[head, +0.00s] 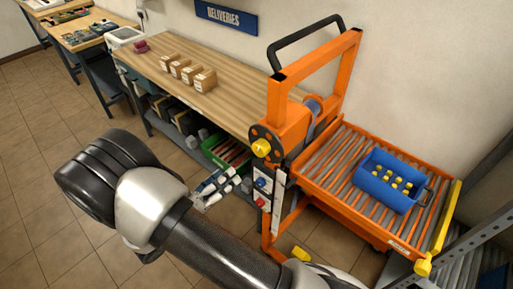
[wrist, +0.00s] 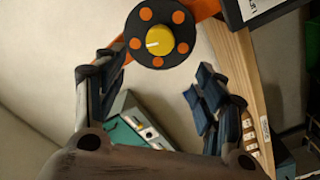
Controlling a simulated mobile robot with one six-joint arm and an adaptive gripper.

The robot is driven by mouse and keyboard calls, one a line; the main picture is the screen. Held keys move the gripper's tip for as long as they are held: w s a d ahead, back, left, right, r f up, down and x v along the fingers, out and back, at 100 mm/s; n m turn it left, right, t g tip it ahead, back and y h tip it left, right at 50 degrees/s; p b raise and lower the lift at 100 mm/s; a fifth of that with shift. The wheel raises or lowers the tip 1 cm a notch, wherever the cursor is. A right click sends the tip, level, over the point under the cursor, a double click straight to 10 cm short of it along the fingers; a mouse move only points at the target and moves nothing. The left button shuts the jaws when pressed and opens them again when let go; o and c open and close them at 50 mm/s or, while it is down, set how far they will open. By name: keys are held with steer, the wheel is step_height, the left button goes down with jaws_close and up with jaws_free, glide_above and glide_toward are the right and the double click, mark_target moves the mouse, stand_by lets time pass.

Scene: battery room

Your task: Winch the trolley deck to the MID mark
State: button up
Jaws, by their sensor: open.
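The orange trolley (head: 316,75) stands at the right, with its roller deck (head: 335,165) out to the right. On its near side is a dark winch disc (head: 268,133) with a yellow knob (head: 261,148). In the wrist view the disc (wrist: 137,28) shows orange spots and the yellow knob (wrist: 159,41) has a white line. My gripper (head: 222,187) is open and empty, left of and below the disc. In the wrist view its fingers (wrist: 155,75) are spread, with the knob beyond and between them. I cannot read a MID mark in either view.
A blue crate (head: 372,190) with several yellow-topped items sits on the deck. A narrow panel (head: 262,190) with blue and red controls is beside my gripper. A wooden bench (head: 200,95) carries several cartons (head: 187,72). Tiled floor (head: 50,150) is free at left.

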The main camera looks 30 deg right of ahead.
mark_target(258, 151)
steer(key=b+x, duration=0.1)
steer(key=x, duration=1.4)
steer(key=shift+d+f, duration=0.1)
steer(key=shift+d, duration=0.05)
steer(key=c, duration=1.1)
steer(key=shift+o, duration=0.2)
steer(key=shift+n, duration=0.4)
